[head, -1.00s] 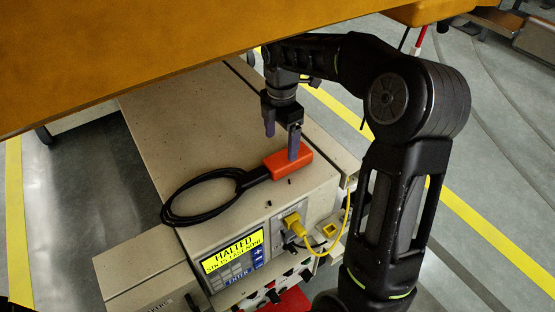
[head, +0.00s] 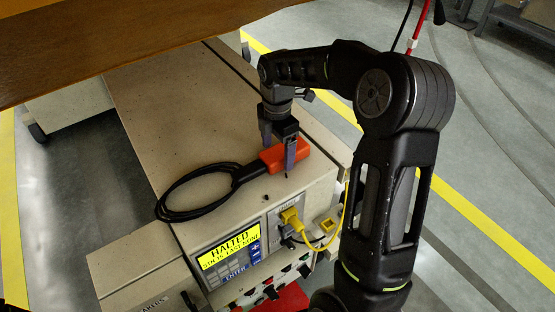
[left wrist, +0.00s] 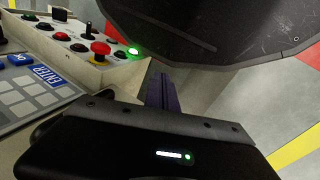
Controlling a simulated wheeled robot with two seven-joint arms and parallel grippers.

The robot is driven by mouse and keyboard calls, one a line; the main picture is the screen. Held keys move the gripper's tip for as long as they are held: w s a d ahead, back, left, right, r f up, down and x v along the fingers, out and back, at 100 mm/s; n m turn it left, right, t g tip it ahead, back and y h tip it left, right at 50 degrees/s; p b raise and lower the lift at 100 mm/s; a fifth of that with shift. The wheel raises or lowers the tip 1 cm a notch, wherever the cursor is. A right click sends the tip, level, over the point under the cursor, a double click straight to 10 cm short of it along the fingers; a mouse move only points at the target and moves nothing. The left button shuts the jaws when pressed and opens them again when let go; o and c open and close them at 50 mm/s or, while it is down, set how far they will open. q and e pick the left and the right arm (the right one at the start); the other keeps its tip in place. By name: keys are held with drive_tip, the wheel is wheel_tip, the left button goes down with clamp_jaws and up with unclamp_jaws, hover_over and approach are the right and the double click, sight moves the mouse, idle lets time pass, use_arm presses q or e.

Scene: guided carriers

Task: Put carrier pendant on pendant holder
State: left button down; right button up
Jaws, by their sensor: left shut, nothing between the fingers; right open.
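The carrier pendant, an orange-red block (head: 296,148) with a black looped cable (head: 172,196), lies flat on the beige carrier top (head: 165,110) in the head view. My right gripper (head: 278,153) points down over the pendant's cable-side half. Its fingers are apart, one on the near side of the block and one on the far side. I cannot tell if they touch it. My left gripper (left wrist: 162,92) shows in the left wrist view with its fingers together and empty, near the control panel. It is not visible in the head view. I cannot make out the pendant holder.
The carrier's front has a yellow display (head: 230,246) reading HALTED, a yellow plug and cable (head: 292,218), and buttons, including a red knob (left wrist: 101,48). A brown overhang (head: 100,45) crosses the top left. Open floor with yellow lines lies to the right.

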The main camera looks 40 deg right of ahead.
drive_tip(key=shift+f, duration=0.8)
clamp_jaws()
idle(0.7)
drive_tip(key=shift+r, duration=0.1)
